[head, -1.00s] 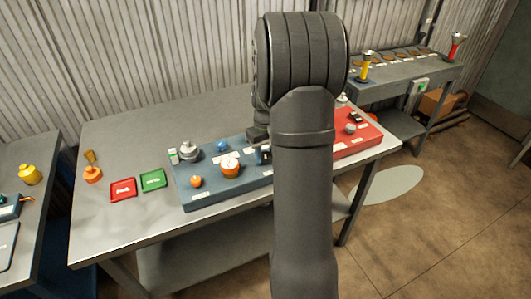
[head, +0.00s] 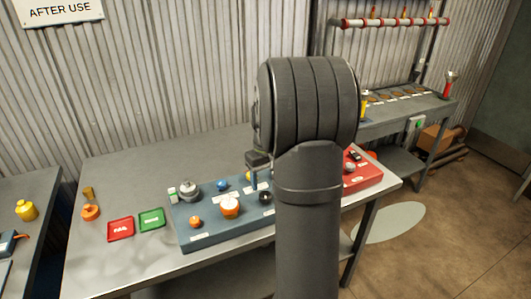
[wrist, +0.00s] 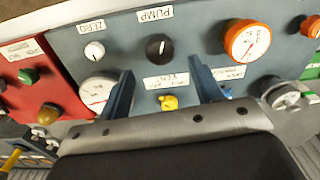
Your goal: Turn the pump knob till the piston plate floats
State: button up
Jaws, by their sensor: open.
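The black pump knob (wrist: 159,47) sits on the blue-grey panel (wrist: 205,25) beside the PUMP label (wrist: 155,14). In the head view the knob (head: 266,197) shows just left of my arm. My gripper (wrist: 160,78) is open and empty, its two blue fingers apart above the panel. The knob appears beyond the fingertips, between their lines, not gripped. In the head view my gripper (head: 253,180) is mostly hidden by my arm. A silver stepped piece (head: 189,190) stands at the panel's back left; I cannot tell whether it is the piston plate or whether it floats.
Near the knob are an orange-rimmed gauge (wrist: 246,40), a small white knob (wrist: 94,50), a white gauge (wrist: 97,92) and a yellow knob (wrist: 168,102). A red panel (wrist: 35,80) adjoins. Red (head: 120,229) and green (head: 151,219) trays lie left of the blue-grey panel.

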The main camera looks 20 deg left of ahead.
notch_tip(320, 180, up, 12)
jog(key=shift+f, duration=0.25)
jog(key=shift+f, duration=0.1)
notch_tip(320, 180, down, 17)
jog(key=shift+f, duration=0.15)
dwell(0.7)
